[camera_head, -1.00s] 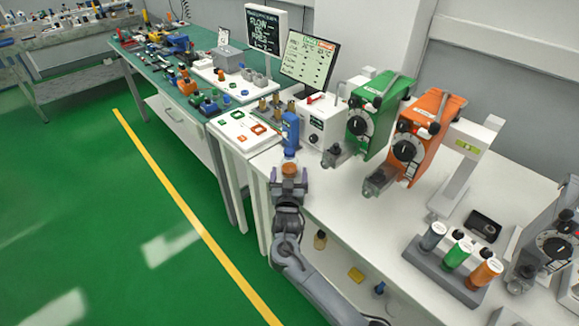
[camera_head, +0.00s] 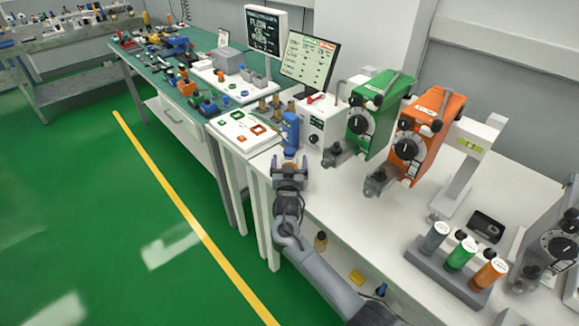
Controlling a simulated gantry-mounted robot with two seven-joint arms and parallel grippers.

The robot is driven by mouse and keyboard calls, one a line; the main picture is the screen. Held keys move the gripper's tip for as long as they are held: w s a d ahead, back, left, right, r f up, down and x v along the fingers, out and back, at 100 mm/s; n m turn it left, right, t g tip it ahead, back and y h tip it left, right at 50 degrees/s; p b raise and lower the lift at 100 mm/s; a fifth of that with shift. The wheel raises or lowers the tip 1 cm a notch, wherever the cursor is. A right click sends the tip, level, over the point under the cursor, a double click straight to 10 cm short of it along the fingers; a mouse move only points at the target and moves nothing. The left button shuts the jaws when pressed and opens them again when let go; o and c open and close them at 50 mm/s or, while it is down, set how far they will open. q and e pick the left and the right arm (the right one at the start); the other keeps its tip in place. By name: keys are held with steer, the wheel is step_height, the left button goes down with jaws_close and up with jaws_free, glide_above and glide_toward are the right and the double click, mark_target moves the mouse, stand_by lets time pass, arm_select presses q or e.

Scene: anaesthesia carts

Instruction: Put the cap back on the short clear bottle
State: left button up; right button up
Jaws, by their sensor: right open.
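My right gripper (camera_head: 290,168) is open at the left end of the white table. A small orange piece, which looks like the cap (camera_head: 290,163), shows at its fingertips, partly hidden by the fingers. A small pale, clear-looking thing, likely the short clear bottle (camera_head: 290,153), shows just beyond it, in front of a tall blue bottle (camera_head: 290,130). Whether the orange piece sits on the clear one cannot be told at this size. My left gripper is not in view.
A white board with coloured squares (camera_head: 245,132) lies left of the gripper. A white box (camera_head: 319,124), a green vaporizer (camera_head: 376,122) and an orange vaporizer (camera_head: 424,137) stand to the right. A rack (camera_head: 438,278) holds three bottles. The middle of the table is clear.

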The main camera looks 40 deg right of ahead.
steer(key=c, duration=1.1)
steer(key=shift+r, duration=0.15)
step_height(320, 180, up, 10)
steer(key=p, duration=0.2)
steer(key=shift+p, duration=0.35)
